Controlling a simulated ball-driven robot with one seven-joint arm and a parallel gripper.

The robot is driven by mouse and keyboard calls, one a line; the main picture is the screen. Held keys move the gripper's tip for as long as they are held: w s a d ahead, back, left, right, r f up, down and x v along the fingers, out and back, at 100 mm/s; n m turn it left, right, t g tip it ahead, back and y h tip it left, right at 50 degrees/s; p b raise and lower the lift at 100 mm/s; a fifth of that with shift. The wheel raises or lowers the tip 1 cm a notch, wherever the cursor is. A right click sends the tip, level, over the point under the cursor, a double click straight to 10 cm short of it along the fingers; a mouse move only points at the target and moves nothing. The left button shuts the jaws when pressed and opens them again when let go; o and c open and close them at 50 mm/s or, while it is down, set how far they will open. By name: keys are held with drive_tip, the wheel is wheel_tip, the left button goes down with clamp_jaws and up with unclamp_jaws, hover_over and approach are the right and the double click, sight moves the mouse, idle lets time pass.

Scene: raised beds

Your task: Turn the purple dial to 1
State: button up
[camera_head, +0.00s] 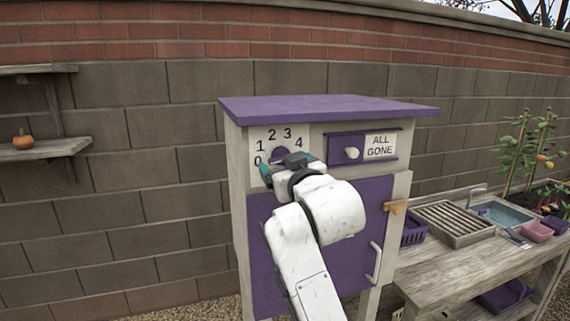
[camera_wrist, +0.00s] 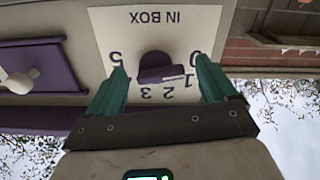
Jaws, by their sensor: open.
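The purple dial (camera_head: 280,152) sits on a pale numbered plate (camera_head: 264,136) at the upper left of the cabinet front. In the head view the numbers 0 to 4 show around it. In the upside-down wrist view the dial (camera_wrist: 157,62) lies between the fingers, and the plate (camera_wrist: 107,22) reads "IN BOX". A pale mark shows at the dial's edge near 1 and 2; its exact setting is unclear. My gripper (camera_head: 285,163) is open in front of the dial. Its teal fingers (camera_wrist: 160,68) stand apart on either side, with visible gaps to the knob.
A purple drawer (camera_head: 340,148) with a white knob and an "ALL GONE" sign (camera_head: 380,145) is right of the plate. Below is a purple door (camera_head: 376,215) with a wooden latch (camera_head: 395,207). A potting bench (camera_head: 440,270) stands right; a wall shelf (camera_head: 50,147) holds a pumpkin (camera_head: 22,139).

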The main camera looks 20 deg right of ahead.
drive_tip(key=shift+c, duration=0.4)
drive_tip(key=c, duration=1)
drive_tip(key=shift+m, duration=0.4)
drive_tip(key=m, duration=0.3)
drive_tip(key=shift+a+r+m, duration=0.1)
drive_tip(key=shift+a+m, duration=0.05)
drive_tip(key=shift+m, duration=0.15)
drive_tip(key=shift+r+m, duration=0.1)
drive_tip(key=shift+m, duration=1.6)
drive_tip(key=o, duration=1.1)
